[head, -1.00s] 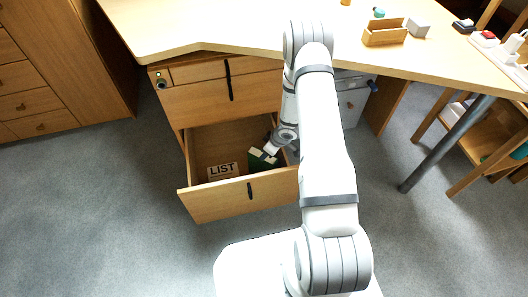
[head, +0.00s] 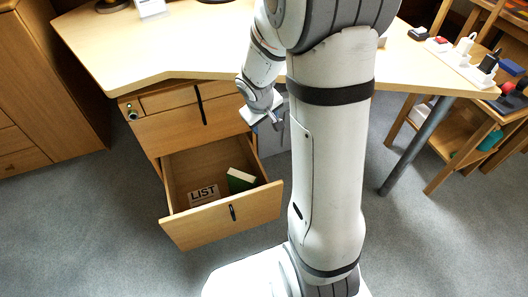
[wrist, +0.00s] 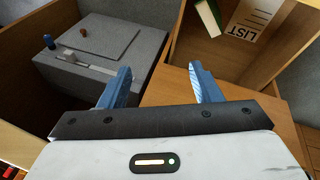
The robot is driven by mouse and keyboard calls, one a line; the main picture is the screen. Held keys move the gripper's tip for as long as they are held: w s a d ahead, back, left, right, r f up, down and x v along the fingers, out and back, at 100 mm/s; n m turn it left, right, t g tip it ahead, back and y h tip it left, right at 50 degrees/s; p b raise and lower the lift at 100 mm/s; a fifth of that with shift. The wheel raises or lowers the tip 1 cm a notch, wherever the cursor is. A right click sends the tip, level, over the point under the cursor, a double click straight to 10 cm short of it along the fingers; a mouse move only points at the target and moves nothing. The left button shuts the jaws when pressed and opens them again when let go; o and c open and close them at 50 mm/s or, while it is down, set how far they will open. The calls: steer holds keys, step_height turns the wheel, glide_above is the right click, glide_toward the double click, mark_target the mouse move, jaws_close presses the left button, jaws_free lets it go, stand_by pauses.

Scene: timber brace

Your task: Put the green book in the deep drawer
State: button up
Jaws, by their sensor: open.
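The green book (head: 240,179) lies inside the open deep drawer (head: 222,223), near its right side, beside a card marked LIST (head: 203,194). In the wrist view the green book (wrist: 208,17) shows at the top edge, partly cut off by the frame. My gripper (wrist: 160,88) is open, with nothing between its two blue fingers, and is apart from the book.
A grey box (wrist: 95,50) with small knobs stands beside the drawer unit. The desk top (head: 150,50) overhangs the drawers. A wooden cabinet (head: 45,90) stands at left, and a power strip (head: 462,62) lies at right. The floor before the drawer is clear.

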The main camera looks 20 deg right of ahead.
steer(key=s+a+r+m+y, duration=0.1)
steer(key=s+a+r, duration=0.1)
steer(key=s, duration=0.4)
steer(key=s+a+r+m+g, duration=0.1)
steer(key=s+a+r, duration=0.2)
steer(key=s+r, duration=0.2)
steer(key=s+a+r+m+g+y, duration=0.1)
steer(key=s+a+r, duration=0.1)
steer(key=s, duration=0.6)
steer(key=shift+a+r+y, duration=0.3)
steer(key=shift+r, duration=0.45)
